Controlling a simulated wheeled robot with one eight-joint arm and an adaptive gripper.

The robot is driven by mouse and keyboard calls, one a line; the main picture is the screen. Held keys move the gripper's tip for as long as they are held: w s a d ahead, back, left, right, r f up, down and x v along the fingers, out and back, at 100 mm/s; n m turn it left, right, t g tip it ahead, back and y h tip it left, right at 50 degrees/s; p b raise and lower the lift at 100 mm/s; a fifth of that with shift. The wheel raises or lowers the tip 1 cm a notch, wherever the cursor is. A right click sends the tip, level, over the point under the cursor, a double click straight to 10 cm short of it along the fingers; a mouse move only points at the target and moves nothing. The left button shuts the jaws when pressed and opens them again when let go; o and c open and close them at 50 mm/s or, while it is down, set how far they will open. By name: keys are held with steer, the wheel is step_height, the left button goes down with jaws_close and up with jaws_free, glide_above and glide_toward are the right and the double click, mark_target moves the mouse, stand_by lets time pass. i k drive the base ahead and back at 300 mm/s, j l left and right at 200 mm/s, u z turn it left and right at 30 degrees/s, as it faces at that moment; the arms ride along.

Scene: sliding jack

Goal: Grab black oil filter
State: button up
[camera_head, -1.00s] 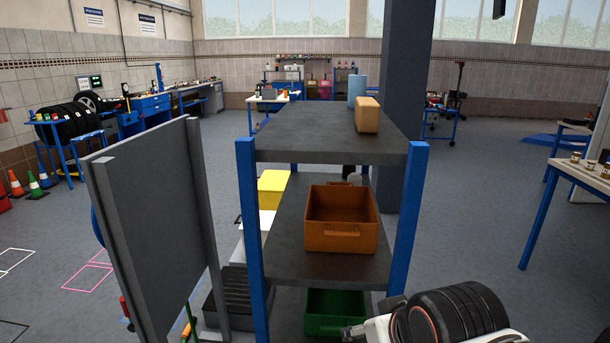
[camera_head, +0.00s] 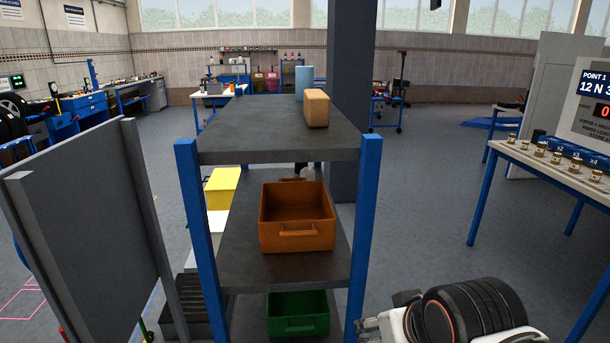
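I cannot make out a black oil filter for certain. A small dark object (camera_head: 301,168) stands behind the orange bin (camera_head: 297,237) on the middle shelf, mostly hidden, with a pale rounded thing beside it. Its kind is too small to tell. Part of my arm, white with black ribbed rounded parts, shows at the bottom right, in front of the shelf's right post. My gripper's fingers cannot be made out there, so its opening and any contact are unclear.
The shelf rack (camera_head: 245,140) has blue posts, with a tan block (camera_head: 316,108) and a blue cylinder (camera_head: 303,82) on top. A green bin (camera_head: 298,325) sits low. A grey panel (camera_head: 85,235) stands left. A table (camera_head: 540,163) with small parts stands right, with open floor between.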

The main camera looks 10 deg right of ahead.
mark_target(299, 166)
steer(key=i+l, duration=0.6)
steer(key=i+l+u, duration=0.1)
steer(key=i+l, duration=0.15)
steer(key=i+l+u, duration=0.1)
steer(key=i+l, duration=0.15)
steer(key=l, duration=0.2)
steer(key=i+l+u, duration=0.1)
steer(key=l, duration=0.25)
steer(key=i+l+u, duration=0.1)
steer(key=i+l, duration=0.4)
steer(key=l, duration=0.3)
steer(key=i+l+u, duration=0.15)
steer(key=l, duration=0.25)
steer(key=i+j, duration=0.05)
